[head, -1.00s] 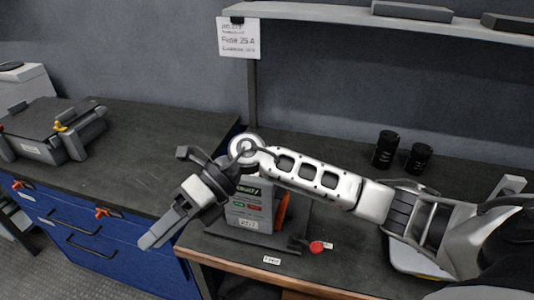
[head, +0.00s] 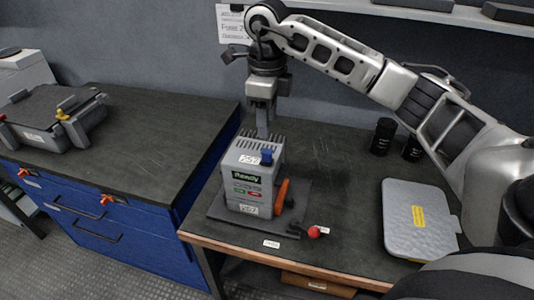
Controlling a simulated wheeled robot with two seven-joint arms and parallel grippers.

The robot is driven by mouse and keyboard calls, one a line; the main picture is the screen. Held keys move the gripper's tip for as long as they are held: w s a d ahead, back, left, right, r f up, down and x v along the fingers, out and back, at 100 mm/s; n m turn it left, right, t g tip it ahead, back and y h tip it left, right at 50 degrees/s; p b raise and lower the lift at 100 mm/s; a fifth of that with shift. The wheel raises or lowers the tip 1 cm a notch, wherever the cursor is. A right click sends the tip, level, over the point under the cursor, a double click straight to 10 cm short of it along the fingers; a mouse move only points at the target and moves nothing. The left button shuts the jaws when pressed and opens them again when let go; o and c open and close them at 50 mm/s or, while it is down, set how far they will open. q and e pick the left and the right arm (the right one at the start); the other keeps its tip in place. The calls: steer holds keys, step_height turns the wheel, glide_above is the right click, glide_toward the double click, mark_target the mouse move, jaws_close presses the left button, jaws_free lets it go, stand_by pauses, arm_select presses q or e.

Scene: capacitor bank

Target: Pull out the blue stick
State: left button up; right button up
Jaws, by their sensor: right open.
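The blue stick (head: 267,157) is a short blue piece standing at the top right of a grey box (head: 247,190) with a "Ready" label. My right gripper (head: 263,134) points straight down just above the box top, seen edge-on. Its fingertips are just above or behind the blue stick in the picture, and I cannot tell whether they touch anything. The gap between the fingers does not show, but the gripper is open and holds nothing visible. My left gripper is out of view.
An orange handle (head: 281,197) is on the box's right side. A red knob (head: 314,232) sits in front of the box. A grey case (head: 418,222) and two black cylinders (head: 384,136) stand to the right. A shelf edge runs above.

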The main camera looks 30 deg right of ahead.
mark_target(267, 151)
step_height(267, 151, down, 8)
steer(key=b, duration=0.5)
steer(key=shift+r, duration=0.25)
steer(key=shift+f+b, duration=0.6)
steer(key=shift+f, duration=0.1)
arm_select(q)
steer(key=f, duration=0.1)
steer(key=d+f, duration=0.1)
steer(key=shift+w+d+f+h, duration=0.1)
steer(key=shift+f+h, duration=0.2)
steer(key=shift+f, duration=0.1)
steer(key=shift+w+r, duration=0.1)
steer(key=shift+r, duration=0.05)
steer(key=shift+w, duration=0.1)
arm_select(e)
jaws_close()
